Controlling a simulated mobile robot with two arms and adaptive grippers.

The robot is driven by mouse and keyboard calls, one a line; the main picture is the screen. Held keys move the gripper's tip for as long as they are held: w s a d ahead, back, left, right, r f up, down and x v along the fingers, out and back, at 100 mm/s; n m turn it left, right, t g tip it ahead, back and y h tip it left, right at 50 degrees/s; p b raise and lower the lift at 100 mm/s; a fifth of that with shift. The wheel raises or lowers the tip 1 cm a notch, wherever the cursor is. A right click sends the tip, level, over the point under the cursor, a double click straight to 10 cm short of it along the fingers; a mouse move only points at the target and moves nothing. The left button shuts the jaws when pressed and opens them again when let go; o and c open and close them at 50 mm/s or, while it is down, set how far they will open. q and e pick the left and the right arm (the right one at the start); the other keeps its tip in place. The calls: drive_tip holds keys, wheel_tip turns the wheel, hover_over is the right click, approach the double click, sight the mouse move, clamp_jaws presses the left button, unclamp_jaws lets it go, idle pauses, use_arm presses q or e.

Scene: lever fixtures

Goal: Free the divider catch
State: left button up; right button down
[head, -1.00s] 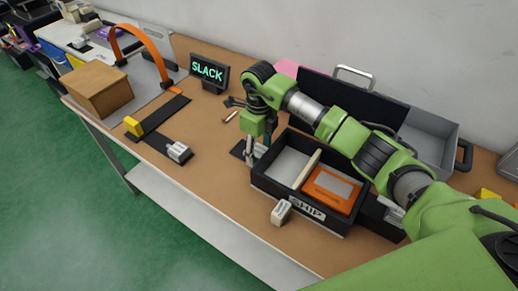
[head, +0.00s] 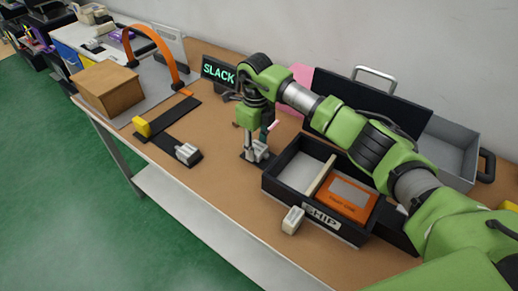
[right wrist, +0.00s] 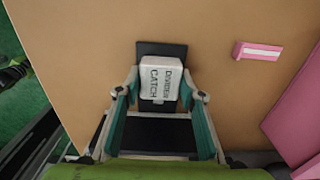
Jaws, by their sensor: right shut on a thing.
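The divider catch (right wrist: 161,79) is a pale block with its name on top, on a dark base plate. My right gripper (right wrist: 158,97) is shut on it, one finger at each side. In the head view the same catch (head: 259,152) sits left of a black SHIP tray (head: 323,224), with my right gripper (head: 250,149) pointing down over it. A pale divider (head: 321,176) stands across the tray, beside an orange box (head: 347,197). My left gripper is not in view.
A grey fixture block (head: 187,153) and a yellow block (head: 142,126) sit on black strips at left. A pale block (head: 292,220) is at the tray's front.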

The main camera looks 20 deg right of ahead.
sight(255, 146)
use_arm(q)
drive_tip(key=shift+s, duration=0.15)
use_arm(e)
drive_tip(key=shift+w+a+r, duration=0.1)
drive_tip(key=shift+w+r, duration=0.05)
drive_tip(key=c, duration=1.4)
unclamp_jaws()
drive_tip(key=shift+o, duration=0.2)
drive_tip(key=shift+a, duration=0.15)
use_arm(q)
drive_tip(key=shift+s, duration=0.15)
use_arm(e)
drive_tip(key=shift+r, duration=0.25)
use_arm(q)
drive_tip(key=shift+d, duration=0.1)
use_arm(e)
wheel_tip(255, 146, up, 11)
drive_tip(key=shift+r, duration=0.15)
